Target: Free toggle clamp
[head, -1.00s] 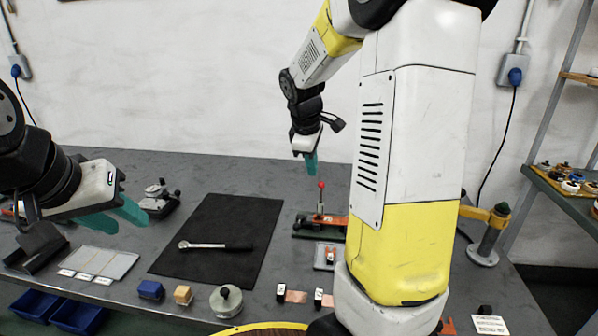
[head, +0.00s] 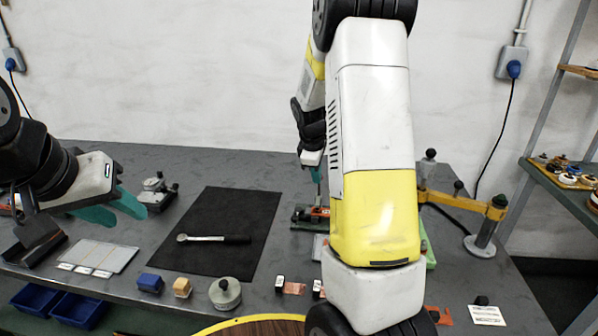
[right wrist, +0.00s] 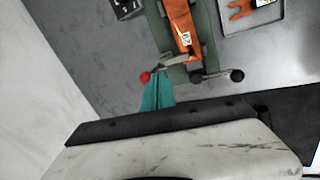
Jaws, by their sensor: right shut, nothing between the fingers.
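The toggle clamp (head: 303,217) stands on the bench right of the black mat, partly hidden behind my right arm. In the right wrist view it has a green base (right wrist: 205,47), an orange part (right wrist: 180,22) with a white tag, a red-tipped handle (right wrist: 146,76) and black knobs. My right gripper (right wrist: 158,88) is shut and empty, with its teal fingers close beside the red tip. I cannot tell whether they touch it. In the head view the right gripper (head: 316,173) is just above the clamp. My left gripper (head: 122,211) is open and empty above the bench's left side.
A ratchet wrench (head: 212,239) lies on the black mat (head: 240,205). A small metal device (head: 156,192) stands left of the mat. Blocks and a round weight (head: 224,293) line the front edge.

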